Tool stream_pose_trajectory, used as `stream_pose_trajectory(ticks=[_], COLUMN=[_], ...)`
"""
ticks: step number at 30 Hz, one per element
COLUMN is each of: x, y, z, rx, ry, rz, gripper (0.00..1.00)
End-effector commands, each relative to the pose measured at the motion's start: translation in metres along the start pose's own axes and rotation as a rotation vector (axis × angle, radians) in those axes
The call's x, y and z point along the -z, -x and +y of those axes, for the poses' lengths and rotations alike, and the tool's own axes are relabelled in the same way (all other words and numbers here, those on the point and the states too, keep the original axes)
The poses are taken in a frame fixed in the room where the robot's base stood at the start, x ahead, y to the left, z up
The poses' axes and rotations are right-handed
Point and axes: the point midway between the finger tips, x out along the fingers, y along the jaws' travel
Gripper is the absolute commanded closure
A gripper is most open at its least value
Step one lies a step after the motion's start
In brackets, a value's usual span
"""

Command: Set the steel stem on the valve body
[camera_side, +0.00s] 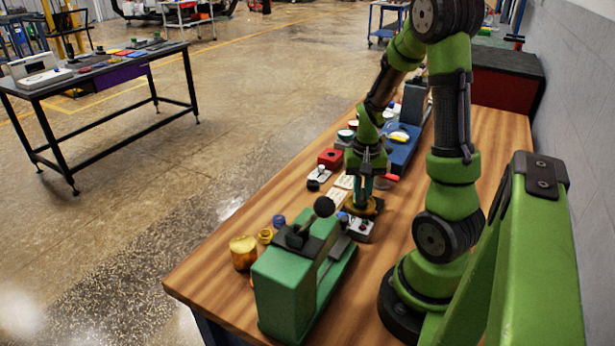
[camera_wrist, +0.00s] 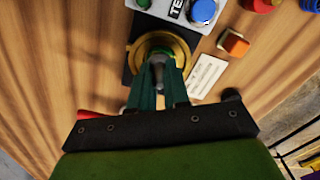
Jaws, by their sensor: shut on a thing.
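My gripper (camera_wrist: 160,82) points down at the wooden bench, its teal fingers closed on a small grey piece, the steel stem (camera_wrist: 158,63), whose lower part is hard to see. Around and beneath it in the wrist view is a round brass valve body (camera_wrist: 181,47) on a dark plate. In the side view my gripper (camera_side: 366,195) is right over the same brass body (camera_side: 376,207). The stem is mostly hidden by the fingers there. I cannot tell whether the stem touches the body.
A grey box marked with "TE" and a blue knob (camera_wrist: 203,11) stands close by. An orange block (camera_wrist: 236,44) and a white card (camera_wrist: 207,76) lie right of the body. A green press (camera_side: 285,292) and brass cup (camera_side: 243,253) occupy the near end. Bare wood lies left in the wrist view.

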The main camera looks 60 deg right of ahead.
Motion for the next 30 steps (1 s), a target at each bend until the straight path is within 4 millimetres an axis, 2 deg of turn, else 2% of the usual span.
stream_pose_trajectory(ticks=[5, 6, 11, 17, 21, 30], x=[-0.0002, -0.0001, -0.0001, 0.0000, -0.0001, 0.0001], y=[-0.0016, -0.0014, -0.0013, -0.0013, -0.0013, -0.0005], z=[0.0001, 0.0000, 0.0001, 0.0000, 0.0001, 0.0000], rx=[0.000, 0.000, 0.000, 0.000, 0.000, 0.000], ry=[0.000, 0.000, 0.000, 0.000, 0.000, 0.001], rz=[-0.001, 0.000, 0.000, 0.000, 0.000, 0.001], gripper=[1.00, 0.78, 0.54, 0.54, 0.33, 0.33])
